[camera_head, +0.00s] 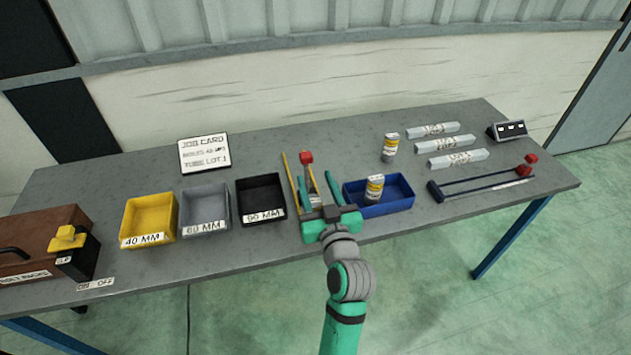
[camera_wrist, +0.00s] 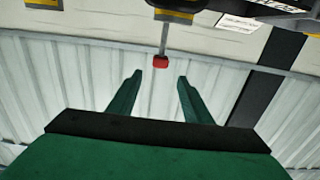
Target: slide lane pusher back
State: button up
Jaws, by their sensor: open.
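A pusher with a red block for a handle (camera_head: 306,157) stands among narrow yellow-edged rails (camera_head: 289,172) at the middle of the bench. In the wrist view its red handle (camera_wrist: 161,62) sits at the end of a grey bar, centred in line with the gap between my fingers and just past their tips in the picture. My gripper (camera_head: 313,180) is open over the rails, with one teal finger to each side. It also shows in the wrist view (camera_wrist: 160,76), with nothing between the fingers. My gripper hides the near part of the rails. I cannot tell whether it touches the handle.
Yellow (camera_head: 150,215), grey (camera_head: 205,211) and black (camera_head: 262,199) bins stand left of my gripper. A blue tray (camera_head: 388,208) with a can (camera_head: 374,188) stands close to its right. Another can (camera_head: 390,147), several pale bars and a dark two-rail fixture (camera_head: 480,187) lie farther right.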

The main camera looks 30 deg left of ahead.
jog(key=shift+d+m, duration=0.1)
jog(key=shift+m, duration=0.2)
jog(key=c, duration=1)
jog(key=shift+s+d+m, duration=0.25)
jog(key=shift+d+m, duration=0.05)
jog(key=shift+m, duration=0.3)
grip_shut()
jog(key=s+d+m, duration=0.4)
jog(key=m, duration=1.2)
send_near(307, 161)
jog(key=x, duration=0.6)
jog(key=shift+w+a, duration=0.1)
jog(key=shift+w, duration=0.1)
